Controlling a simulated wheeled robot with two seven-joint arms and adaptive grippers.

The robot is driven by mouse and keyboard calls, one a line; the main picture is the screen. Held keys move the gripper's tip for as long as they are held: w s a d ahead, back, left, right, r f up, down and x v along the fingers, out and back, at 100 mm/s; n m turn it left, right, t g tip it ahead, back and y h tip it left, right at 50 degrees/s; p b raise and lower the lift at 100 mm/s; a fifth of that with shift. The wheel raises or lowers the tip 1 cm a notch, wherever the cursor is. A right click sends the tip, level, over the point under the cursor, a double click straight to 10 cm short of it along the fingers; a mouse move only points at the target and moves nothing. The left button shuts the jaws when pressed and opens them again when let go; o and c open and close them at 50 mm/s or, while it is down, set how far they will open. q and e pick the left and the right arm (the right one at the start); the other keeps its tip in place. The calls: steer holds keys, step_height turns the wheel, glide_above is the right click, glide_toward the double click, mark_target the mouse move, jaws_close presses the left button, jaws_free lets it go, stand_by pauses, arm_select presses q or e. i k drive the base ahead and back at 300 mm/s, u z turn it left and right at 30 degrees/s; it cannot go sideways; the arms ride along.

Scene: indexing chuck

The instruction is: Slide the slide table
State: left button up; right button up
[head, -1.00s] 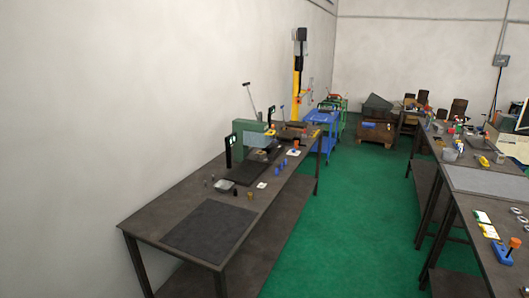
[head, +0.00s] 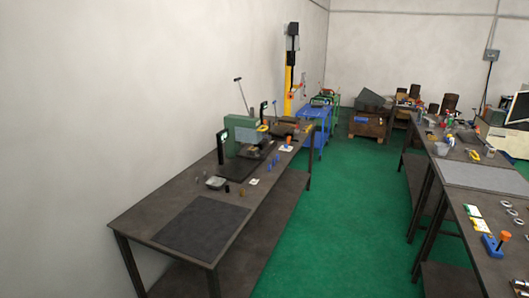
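A green machine (head: 240,136) stands on the far half of the left bench, with a dark flat plate (head: 230,171) in front of it. Upright dark posts stand beside the machine. I cannot tell at this distance which part is the slide table. Neither of my grippers is in the head view.
The left bench (head: 135,220) runs along the wall, with a dark mat (head: 203,227) at its near end. The right bench (head: 462,203) carries a grey mat and a blue fixture with an orange knob (head: 495,245). The green floor (head: 340,220) between is clear. Blue carts (head: 310,125) stand behind.

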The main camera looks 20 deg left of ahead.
mark_target(260, 146)
steer(key=z, duration=0.2)
steer(key=i, duration=1.65)
steer(key=z, duration=0.1)
